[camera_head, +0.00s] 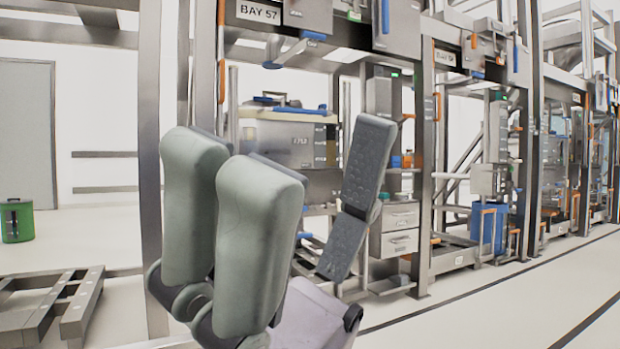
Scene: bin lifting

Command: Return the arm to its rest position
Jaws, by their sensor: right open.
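My right gripper (300,170) fills the lower middle of the head view, close to the camera, with its fingers pointing up. Two thick grey-green fingers stand on its left side and one dark, textured finger on its right. The fingers are spread wide apart and nothing is held between them. The pale base of the gripper (310,322) shows at the bottom edge. My left gripper is not in the view. No rest position can be made out in the picture.
A metal rack with bays (427,150) runs from behind the gripper to the far right. A blue bin (487,230) stands in it. A green bin (17,222) and a low metal frame (88,300) are at left. The floor at right (520,300) is clear.

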